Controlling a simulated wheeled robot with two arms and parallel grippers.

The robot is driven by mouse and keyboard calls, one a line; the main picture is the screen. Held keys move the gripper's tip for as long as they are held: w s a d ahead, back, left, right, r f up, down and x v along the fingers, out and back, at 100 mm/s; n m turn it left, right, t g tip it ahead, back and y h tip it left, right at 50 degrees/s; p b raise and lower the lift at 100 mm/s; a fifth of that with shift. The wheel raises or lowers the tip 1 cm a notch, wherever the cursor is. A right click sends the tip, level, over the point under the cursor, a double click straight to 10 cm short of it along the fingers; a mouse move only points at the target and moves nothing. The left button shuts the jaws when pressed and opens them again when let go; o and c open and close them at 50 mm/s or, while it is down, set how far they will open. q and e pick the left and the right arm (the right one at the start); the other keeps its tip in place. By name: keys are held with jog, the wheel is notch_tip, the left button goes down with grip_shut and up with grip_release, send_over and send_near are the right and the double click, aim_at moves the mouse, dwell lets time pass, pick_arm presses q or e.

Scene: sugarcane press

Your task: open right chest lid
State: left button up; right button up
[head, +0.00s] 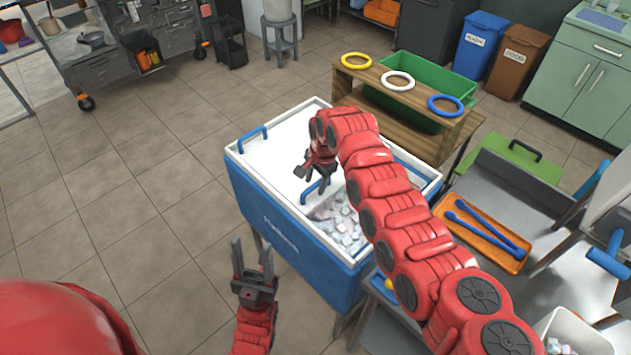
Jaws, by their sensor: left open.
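The chest (285,234) is a blue box with a white rim and a white top, standing in the middle of the head view. One blue handle (253,138) is at its far left end. Another blue handle (321,186) is near the middle of the top. Right of that handle the chest is uncovered and pale ice chunks (340,222) show inside. My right arm hides much of the chest's right part. My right gripper (305,182) is over the middle handle; whether it grips the handle is unclear. My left gripper (253,262) is open and empty, left of the chest's front.
A wooden rack (398,88) with yellow, white and blue rings stands behind the chest, beside a green bin (428,82). An orange tray (482,232) with blue tongs lies on a metal counter at right. The tiled floor (130,190) at left is clear.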

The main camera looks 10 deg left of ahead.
jog(key=shift+r, duration=0.1)
notch_tip(320, 180, up, 17)
jog(key=s+d+b, duration=0.2)
jog(key=shift+d, duration=0.4)
dwell(0.5)
